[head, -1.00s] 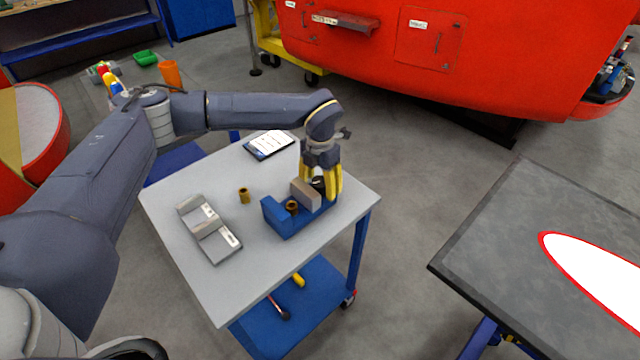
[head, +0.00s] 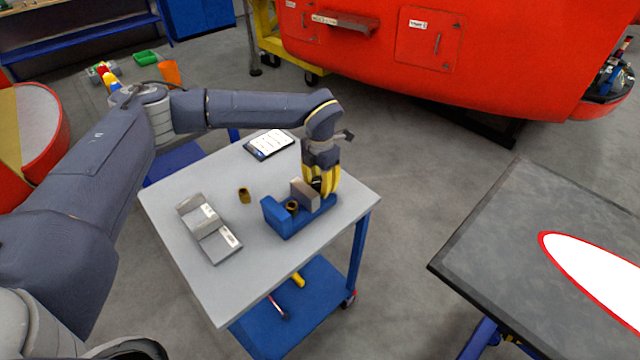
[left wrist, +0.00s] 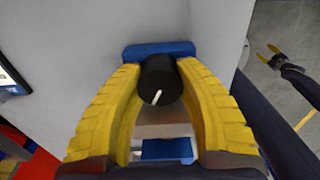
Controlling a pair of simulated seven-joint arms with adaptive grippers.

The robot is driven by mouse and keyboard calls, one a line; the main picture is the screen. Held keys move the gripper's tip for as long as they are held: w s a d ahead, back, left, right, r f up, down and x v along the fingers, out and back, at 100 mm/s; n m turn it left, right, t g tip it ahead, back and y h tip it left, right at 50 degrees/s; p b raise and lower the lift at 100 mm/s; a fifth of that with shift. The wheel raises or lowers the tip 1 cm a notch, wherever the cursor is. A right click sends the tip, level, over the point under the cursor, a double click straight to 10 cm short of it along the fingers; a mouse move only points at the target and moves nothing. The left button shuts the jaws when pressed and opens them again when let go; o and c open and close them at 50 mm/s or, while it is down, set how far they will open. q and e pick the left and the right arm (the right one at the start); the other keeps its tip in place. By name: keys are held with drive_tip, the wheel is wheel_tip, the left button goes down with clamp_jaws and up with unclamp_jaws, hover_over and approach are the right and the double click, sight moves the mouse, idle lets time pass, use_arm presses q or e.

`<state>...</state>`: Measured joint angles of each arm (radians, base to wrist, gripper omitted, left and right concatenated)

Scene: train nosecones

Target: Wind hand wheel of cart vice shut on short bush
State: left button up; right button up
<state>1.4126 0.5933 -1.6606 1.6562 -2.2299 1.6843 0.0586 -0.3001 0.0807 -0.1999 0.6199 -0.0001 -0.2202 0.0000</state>
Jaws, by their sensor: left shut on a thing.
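The blue cart vice (head: 284,228) stands on the grey cart top, with a blue end jaw and a grey-brown jaw block (head: 304,193). A short brass-brown bush (head: 292,207) stands upright between the jaws. I cannot tell if the block touches it. My left gripper (head: 321,190) points down at the vice's far end, its yellow fingers shut on the black hand wheel (left wrist: 160,82), which has a white mark. The fingers mostly hide the wheel in the head view. My right gripper (left wrist: 268,52) is apart at upper right in the left wrist view, open and empty.
Another brown bush (head: 244,195) stands on the cart top (head: 195,280). A grey stepped block (head: 212,232) lies left of the vice, and a tablet (head: 268,144) at the back. The lower blue shelf (head: 310,310) holds tools. A dark table (head: 500,235) stands to the right.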

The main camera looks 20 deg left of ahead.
sight(320, 181)
use_arm(q)
drive_tip(key=shift+m, duration=1.7)
drive_tip(key=o, duration=1.3)
drive_tip(key=shift+r, duration=6)
